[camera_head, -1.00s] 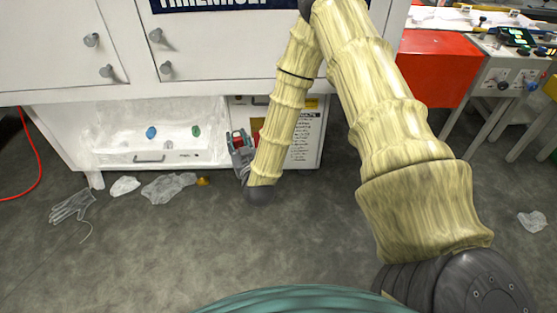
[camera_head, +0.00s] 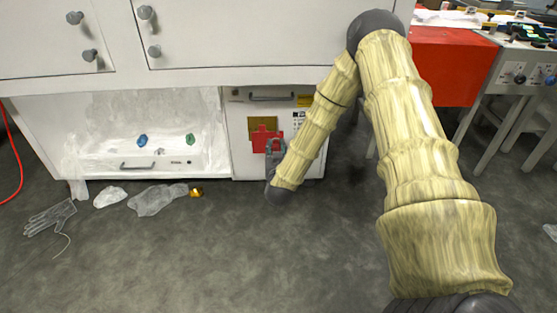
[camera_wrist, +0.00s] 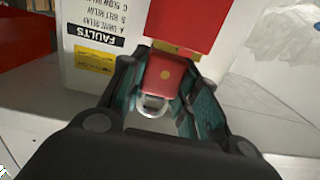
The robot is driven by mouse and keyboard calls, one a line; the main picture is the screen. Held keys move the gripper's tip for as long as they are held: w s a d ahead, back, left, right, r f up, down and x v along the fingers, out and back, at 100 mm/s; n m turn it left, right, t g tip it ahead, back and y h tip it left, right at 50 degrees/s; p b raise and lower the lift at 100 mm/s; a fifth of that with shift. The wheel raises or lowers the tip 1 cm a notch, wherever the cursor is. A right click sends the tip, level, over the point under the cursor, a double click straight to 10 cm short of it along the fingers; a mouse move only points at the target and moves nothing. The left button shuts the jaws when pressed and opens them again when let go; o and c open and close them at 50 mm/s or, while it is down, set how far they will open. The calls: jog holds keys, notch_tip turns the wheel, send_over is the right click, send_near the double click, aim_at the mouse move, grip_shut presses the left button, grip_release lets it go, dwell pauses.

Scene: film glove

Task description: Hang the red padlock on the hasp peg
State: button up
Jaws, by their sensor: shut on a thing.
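My gripper (camera_wrist: 160,100) is shut on the red padlock (camera_wrist: 164,75), which sits between the two dark teal-lined fingers. Its silver shackle (camera_wrist: 152,106) points toward the bottom of the wrist view, where the sign text is upside down. In the head view, my gripper (camera_head: 275,148) is in front of the low white cabinet, beside a red plate (camera_head: 260,140) below a brass-coloured plate (camera_head: 258,123). The red plate also fills the top of the wrist view (camera_wrist: 188,20), close past the padlock. I cannot make out the peg or whether the padlock touches anything.
The cabinet (camera_head: 240,165) has a handle on top and a FAULTS sign (camera_wrist: 97,32). An open bay with a white drawer (camera_head: 165,165) stands left of it. A glove (camera_head: 50,217), crumpled film (camera_head: 157,199) and a small amber thing (camera_head: 196,191) lie on the floor. The front floor is clear.

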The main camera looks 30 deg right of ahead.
aim_at(278, 136)
jog(key=shift+w+d+f+b, duration=0.15)
jog(key=shift+d+f+b, duration=0.15)
jog(key=shift+d+f, duration=0.35)
jog(key=b+x, duration=0.3)
jog(key=x, duration=0.6)
jog(key=shift+w+d+f+b, duration=0.1)
jog(key=shift+d+b, duration=0.15)
jog(key=shift+b, duration=0.1)
dwell(0.7)
jog(key=shift+w+d+h, duration=0.1)
jog(key=shift+h, duration=0.2)
dwell(0.4)
jog(key=o, duration=1.2)
jog(key=shift+w+f, duration=0.1)
jog(key=shift+f, duration=0.1)
jog(key=shift+o, duration=0.2)
